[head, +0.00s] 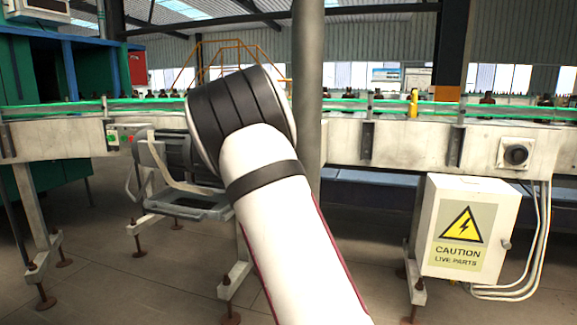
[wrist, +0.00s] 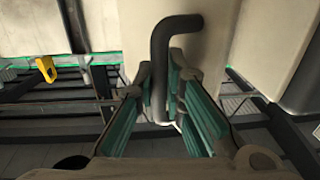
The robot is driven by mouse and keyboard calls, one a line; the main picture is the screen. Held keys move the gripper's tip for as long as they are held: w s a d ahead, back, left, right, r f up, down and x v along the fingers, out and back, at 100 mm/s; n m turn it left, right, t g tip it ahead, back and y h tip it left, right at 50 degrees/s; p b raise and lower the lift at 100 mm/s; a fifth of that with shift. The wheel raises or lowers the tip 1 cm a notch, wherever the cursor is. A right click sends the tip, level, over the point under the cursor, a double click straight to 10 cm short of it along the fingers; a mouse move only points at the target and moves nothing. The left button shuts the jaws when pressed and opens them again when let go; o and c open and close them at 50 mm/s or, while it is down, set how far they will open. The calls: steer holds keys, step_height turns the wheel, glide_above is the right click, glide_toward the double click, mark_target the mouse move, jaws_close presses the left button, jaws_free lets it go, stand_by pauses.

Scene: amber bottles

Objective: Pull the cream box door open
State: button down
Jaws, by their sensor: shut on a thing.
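In the wrist view, my gripper (wrist: 160,105) has its teal-padded fingers closed around a dark, bent bar handle (wrist: 160,62). A pale cream surface (wrist: 215,65) stands behind the handle. Its outline is partly cut off, so I cannot tell how far any door there stands open. In the head view, my white arm reaches up and away through the middle and hides what is behind it; my gripper does not show there. A cream box (head: 499,208) with a yellow caution sign hangs at the right, with its front looking shut.
A long conveyor (head: 395,141) with green edging crosses the head view, with small dark bottles on it. A grey post (head: 307,60) stands behind my arm. A yellow item (wrist: 45,68) shows at the left in the wrist view.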

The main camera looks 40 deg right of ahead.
steer(key=c, duration=1.7)
jaws_free()
steer(key=shift+o, duration=0.2)
steer(key=v, duration=1.2)
